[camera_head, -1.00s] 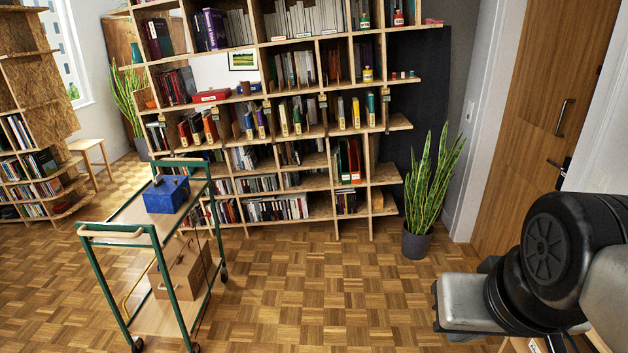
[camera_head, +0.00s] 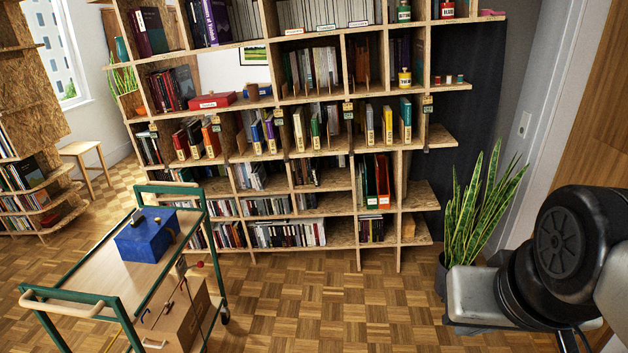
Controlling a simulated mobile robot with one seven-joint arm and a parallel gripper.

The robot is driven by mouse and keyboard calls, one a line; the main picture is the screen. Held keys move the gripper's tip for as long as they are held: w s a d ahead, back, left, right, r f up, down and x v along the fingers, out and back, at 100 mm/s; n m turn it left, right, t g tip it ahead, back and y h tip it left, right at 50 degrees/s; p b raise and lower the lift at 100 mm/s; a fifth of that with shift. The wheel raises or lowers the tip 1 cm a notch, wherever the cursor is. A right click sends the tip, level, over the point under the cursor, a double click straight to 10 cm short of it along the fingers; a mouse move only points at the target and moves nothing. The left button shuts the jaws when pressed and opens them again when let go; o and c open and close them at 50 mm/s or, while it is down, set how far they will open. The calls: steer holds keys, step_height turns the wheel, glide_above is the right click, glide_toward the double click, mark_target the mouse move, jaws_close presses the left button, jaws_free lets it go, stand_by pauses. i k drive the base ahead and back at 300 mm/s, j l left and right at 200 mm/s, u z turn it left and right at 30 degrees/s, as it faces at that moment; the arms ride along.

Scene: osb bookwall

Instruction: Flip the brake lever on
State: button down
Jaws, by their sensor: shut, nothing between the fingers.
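A trolley with a green frame and wooden shelves (camera_head: 95,290) stands at the lower left, its near end cut off by the picture's bottom edge. I cannot make out a brake lever for certain. A small red knob (camera_head: 200,264) shows beside the trolley's far right post, and thin dark and red parts show near the lower box. The trolley's feet are mostly out of view; one black castor (camera_head: 225,317) shows at the right. My arm's black and grey links fill the lower right, well apart from the trolley. My gripper is not in view.
A blue box (camera_head: 147,235) sits on the trolley's top and a cardboard box (camera_head: 180,318) below. A tall bookshelf (camera_head: 345,262) stands behind. A potted plant (camera_head: 475,220) is near my arm. The parquet floor (camera_head: 310,310) between trolley and arm is clear.

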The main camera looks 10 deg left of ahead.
mark_target(199, 264)
steer(key=i+j, duration=0.35)
steer(key=j, duration=0.15)
steer(key=i+j, duration=0.35)
steer(key=j, duration=0.15)
steer(key=i+j, duration=0.1)
steer(key=j, duration=1.2)
